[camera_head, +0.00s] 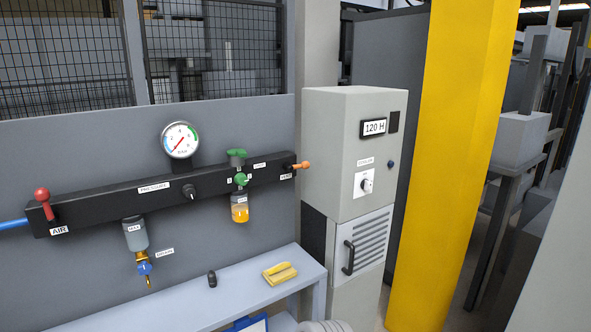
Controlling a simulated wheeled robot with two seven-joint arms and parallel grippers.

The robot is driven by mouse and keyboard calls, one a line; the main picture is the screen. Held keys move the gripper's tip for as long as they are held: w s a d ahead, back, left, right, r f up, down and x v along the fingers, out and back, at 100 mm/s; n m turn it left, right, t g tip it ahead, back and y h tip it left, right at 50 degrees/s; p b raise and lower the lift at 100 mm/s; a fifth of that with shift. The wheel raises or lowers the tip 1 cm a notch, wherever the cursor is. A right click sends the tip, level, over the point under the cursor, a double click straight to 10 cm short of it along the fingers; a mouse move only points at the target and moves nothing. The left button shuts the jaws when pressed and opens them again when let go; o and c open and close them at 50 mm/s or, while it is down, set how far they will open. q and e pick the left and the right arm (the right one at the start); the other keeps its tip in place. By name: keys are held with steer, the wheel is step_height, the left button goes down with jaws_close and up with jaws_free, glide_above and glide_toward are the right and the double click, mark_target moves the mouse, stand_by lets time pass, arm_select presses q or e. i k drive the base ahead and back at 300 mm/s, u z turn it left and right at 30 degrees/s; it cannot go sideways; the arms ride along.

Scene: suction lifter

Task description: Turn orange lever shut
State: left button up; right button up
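The orange lever (301,165) is at the right end of the black manifold bar (155,194) on the grey wall panel. It is small and points out to the right, roughly in line with the bar. A small label sits just below its base, too small to read surely. Nothing touches the lever. Neither of my grippers is in view.
A red-knobbed lever (43,203) marks the bar's left end, near a blue hose (12,225). A gauge (180,140), green knob (241,179) and oil bowl (239,208) sit between. A grey cabinet (349,142) and yellow column (455,150) stand right; a shelf (180,308) is below.

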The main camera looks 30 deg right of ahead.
mark_target(305, 165)
steer(key=k, duration=0.6)
steer(key=z, duration=0.7)
steer(key=i, duration=1.35)
steer(key=u, duration=0.55)
